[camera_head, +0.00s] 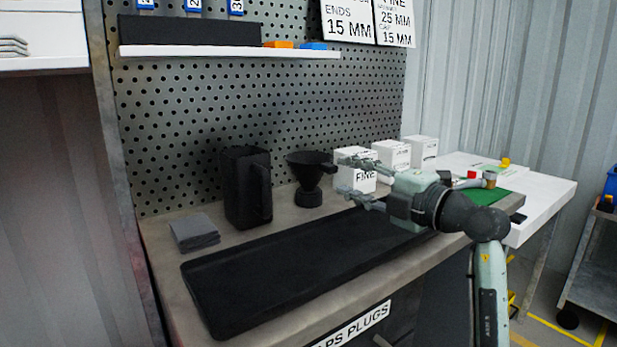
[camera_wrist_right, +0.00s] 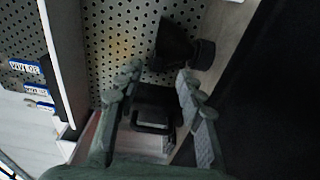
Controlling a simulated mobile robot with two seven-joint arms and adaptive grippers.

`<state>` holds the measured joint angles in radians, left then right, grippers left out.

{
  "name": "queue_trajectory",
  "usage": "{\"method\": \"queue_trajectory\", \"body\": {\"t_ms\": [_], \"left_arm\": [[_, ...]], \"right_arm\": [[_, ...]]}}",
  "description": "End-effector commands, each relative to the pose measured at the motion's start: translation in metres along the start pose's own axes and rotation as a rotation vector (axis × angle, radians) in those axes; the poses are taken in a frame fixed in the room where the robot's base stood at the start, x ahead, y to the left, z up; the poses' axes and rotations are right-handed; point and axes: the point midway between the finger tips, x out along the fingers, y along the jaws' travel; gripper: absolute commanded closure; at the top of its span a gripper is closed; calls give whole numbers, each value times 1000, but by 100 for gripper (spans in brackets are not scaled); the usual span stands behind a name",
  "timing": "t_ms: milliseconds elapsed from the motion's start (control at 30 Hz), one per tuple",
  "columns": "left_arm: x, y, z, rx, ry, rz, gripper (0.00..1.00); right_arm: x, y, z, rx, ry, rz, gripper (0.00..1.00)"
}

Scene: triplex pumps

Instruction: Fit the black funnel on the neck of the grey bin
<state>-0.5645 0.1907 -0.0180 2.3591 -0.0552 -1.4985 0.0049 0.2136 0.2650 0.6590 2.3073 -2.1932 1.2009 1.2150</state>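The black funnel (camera_head: 309,168) stands upright, wide mouth up, on a round black base (camera_head: 308,197) on the bench, right of a black jug. It also shows in the right wrist view (camera_wrist_right: 174,42), above the fingertips. My right gripper (camera_head: 345,176) comes in from the right with its fingers apart and empty. Its fingertips point left, close to the funnel's right side; I cannot tell whether they touch. In the right wrist view the open fingers (camera_wrist_right: 158,80) have the jug behind the gap. I see no grey bin in either view. My left gripper is not in view.
The black jug (camera_head: 246,187) stands left of the funnel. A folded grey cloth (camera_head: 194,232) lies at the bench's left. A long black tray (camera_head: 285,268) covers the front. White boxes (camera_head: 392,154) stand behind the gripper. A pegboard with a white shelf (camera_head: 230,52) rises behind.

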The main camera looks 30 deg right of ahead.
Motion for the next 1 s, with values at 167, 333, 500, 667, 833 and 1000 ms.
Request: {"method": "queue_trajectory", "body": {"t_ms": [167, 333, 500, 667, 833, 1000], "left_arm": [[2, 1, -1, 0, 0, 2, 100], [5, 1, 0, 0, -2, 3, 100], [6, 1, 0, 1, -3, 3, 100], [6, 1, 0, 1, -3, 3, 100], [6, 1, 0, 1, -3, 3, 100], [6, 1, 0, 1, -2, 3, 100]], "right_arm": [[25, 4, 3, 1, 0, 2, 62], [47, 4, 4, 2, 0, 2, 62], [53, 3, 4, 0, -1, 0, 62], [53, 3, 4, 0, -1, 0, 65], [53, 3, 4, 0, -1, 0, 86], [53, 3, 4, 0, -1, 0, 100]]}}
